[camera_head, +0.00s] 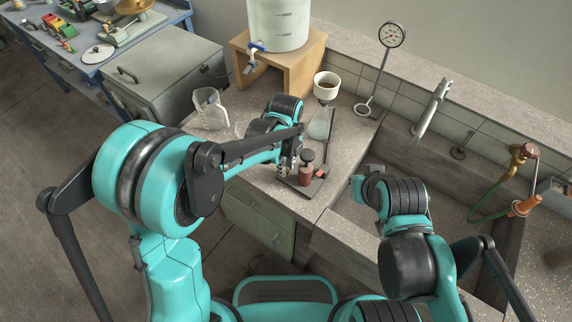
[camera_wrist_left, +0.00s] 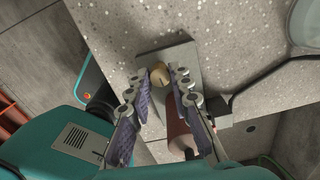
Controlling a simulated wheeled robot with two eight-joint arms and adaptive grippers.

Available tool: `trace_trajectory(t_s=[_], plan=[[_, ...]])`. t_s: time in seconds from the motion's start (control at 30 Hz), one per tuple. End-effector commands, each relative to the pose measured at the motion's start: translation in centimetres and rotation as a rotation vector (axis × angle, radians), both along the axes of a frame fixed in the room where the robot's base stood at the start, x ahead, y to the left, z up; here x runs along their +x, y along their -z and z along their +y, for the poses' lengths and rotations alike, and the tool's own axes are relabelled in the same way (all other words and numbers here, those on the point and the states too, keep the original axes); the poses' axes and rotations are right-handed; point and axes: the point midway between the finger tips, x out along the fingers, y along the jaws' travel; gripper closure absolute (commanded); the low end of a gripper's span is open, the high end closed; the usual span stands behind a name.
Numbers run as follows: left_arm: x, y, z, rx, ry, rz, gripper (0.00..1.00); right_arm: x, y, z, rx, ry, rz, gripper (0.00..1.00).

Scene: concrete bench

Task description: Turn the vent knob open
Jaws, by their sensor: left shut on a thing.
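The vent knob (camera_wrist_left: 160,76) is a small round tan knob in the left wrist view. It sits between the fingertips of my left gripper (camera_wrist_left: 165,80), which is shut on it. The knob is beside a red-brown cylinder (camera_wrist_left: 178,128) above a grey base plate. In the head view the red-brown cylinder (camera_head: 306,175) has a dark cap and stands on the bench. My left gripper (camera_head: 287,168) is at its left side, and the knob is hidden there. I cannot make out which way the knob is turned. My right arm shows over the sink, but its fingers do not.
A clear jug (camera_head: 209,108) stands to the left. A white tank (camera_head: 280,25) is on a wooden stand (camera_head: 292,67). The sink is at right.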

Motion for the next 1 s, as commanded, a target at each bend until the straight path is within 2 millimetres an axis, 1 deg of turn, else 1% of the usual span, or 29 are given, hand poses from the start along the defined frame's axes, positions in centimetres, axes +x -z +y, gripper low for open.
trace_trajectory(t_s=[0.23,0.27,0.3,0.33,0.6,0.73,0.87,1.0], plan=[[0.0,0.0,0.0,0.000,0.000,0.000,1.00,0.0,0.0,0.0,0.000,0.000,0.000,1.00],[0.0,0.0,0.0,0.000,0.000,0.000,0.72,0.0,0.0,0.0,0.000,0.000,0.000,1.00],[0.0,0.0,0.0,0.000,0.000,0.000,0.61,0.0,0.0,0.0,0.000,0.000,0.000,1.00],[0.0,0.0,0.0,0.000,0.000,0.000,0.59,0.0,0.0,0.0,0.000,0.000,0.000,1.00],[0.0,0.0,0.0,0.000,0.001,0.000,0.59,0.0,0.0,0.0,0.000,0.000,0.000,1.00],[0.0,-0.8,0.0,0.000,0.001,0.000,0.59,0.0,0.0,0.0,0.000,0.000,0.000,1.00],[0.0,-3.1,0.0,0.000,0.001,0.000,0.59,0.0,0.0,0.0,0.000,0.000,0.000,1.00],[0.0,-6.3,0.0,0.000,0.001,0.000,0.59,0.0,0.0,0.0,0.000,0.000,0.000,1.00]])
